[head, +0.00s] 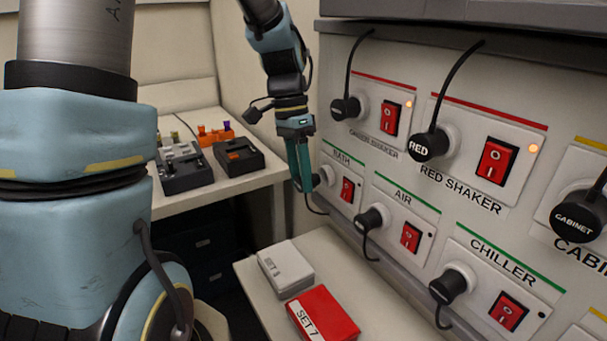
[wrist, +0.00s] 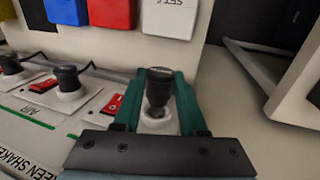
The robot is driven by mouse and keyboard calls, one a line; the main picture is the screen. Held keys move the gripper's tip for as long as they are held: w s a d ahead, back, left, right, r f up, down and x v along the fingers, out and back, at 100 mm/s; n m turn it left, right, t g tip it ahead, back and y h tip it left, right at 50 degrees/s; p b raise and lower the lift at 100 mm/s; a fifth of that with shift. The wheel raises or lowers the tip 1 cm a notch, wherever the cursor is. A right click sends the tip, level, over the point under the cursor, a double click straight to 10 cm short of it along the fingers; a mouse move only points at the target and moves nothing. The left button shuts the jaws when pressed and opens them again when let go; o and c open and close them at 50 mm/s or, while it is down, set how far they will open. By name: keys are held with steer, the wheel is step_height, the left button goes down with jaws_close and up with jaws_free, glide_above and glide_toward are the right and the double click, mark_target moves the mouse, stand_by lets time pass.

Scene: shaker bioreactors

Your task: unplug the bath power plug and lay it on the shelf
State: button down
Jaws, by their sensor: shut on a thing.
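The black bath plug (head: 316,181) is at the white socket under the green BATH label (head: 343,158). My gripper (head: 303,178) is shut on it, its green fingers pointing down along the panel. In the wrist view the plug (wrist: 158,90) stands between the two fingers of my gripper (wrist: 159,78), with the white socket ring (wrist: 157,122) right beside it. The plug appears to be still at its socket; I cannot tell how deeply it sits. Its cord hangs below. The pale shelf (head: 262,275) lies below the panel.
A white box (head: 286,266) and a red SET 7 box (head: 322,315) occupy part of the shelf. The air plug (head: 370,220) and chiller plug (head: 447,287) stick out nearby. The red bath switch (head: 347,190) is right of the plug. A side table (head: 235,185) holds devices at left.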

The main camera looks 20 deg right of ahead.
stand_by(0.3)
steer(key=shift+s+a, duration=0.2)
steer(key=shift+a, duration=0.55)
steer(key=shift+s+a, duration=0.2)
steer(key=shift+a, duration=0.5)
